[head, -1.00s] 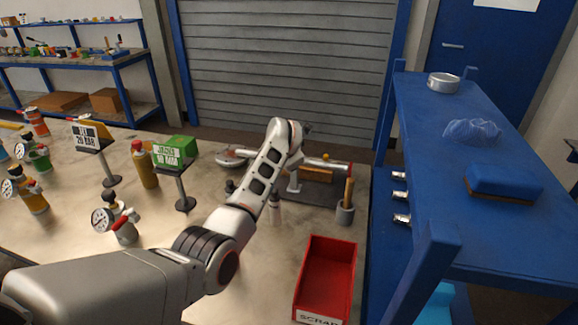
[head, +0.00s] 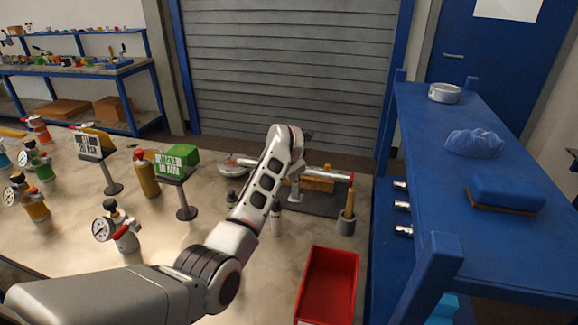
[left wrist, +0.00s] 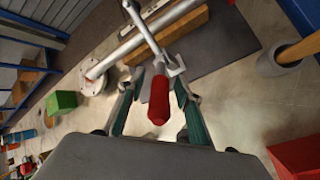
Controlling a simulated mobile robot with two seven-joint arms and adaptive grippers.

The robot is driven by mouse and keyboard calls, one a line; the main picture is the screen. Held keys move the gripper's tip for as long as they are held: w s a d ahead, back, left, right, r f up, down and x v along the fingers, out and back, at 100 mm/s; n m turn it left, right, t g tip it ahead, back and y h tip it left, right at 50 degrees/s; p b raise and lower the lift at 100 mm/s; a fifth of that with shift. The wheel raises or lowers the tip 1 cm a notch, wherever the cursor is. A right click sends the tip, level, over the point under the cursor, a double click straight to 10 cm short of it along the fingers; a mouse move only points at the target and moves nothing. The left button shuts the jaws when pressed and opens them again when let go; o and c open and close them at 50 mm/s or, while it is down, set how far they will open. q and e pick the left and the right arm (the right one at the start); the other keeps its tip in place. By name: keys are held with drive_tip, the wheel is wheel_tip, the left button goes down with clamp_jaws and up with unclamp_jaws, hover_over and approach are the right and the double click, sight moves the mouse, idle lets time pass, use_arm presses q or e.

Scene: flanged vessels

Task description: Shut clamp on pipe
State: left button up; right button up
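A grey pipe (head: 333,176) lies over a dark mat on the table, behind my left arm. In the left wrist view the pipe (left wrist: 135,45) runs diagonally to a round flange (left wrist: 93,80). A metal clamp (left wrist: 172,66) is at the pipe, with a red handle (left wrist: 159,97) pointing toward the camera. My left gripper (left wrist: 155,112) is open, its two green-padded fingers on either side of the handle with gaps showing. In the head view the wrist hides most of this gripper and the clamp. My right gripper is in neither view.
A grey cup with a wooden-handled tool (head: 346,223) stands right of the pipe. A red bin (head: 328,283) is nearer. A blue shelf unit (head: 425,150) borders the right. Gauge-fitted vessels (head: 122,232) and sign stands (head: 182,195) occupy the left table.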

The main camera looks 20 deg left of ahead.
use_arm(q)
drive_tip(key=v, duration=1)
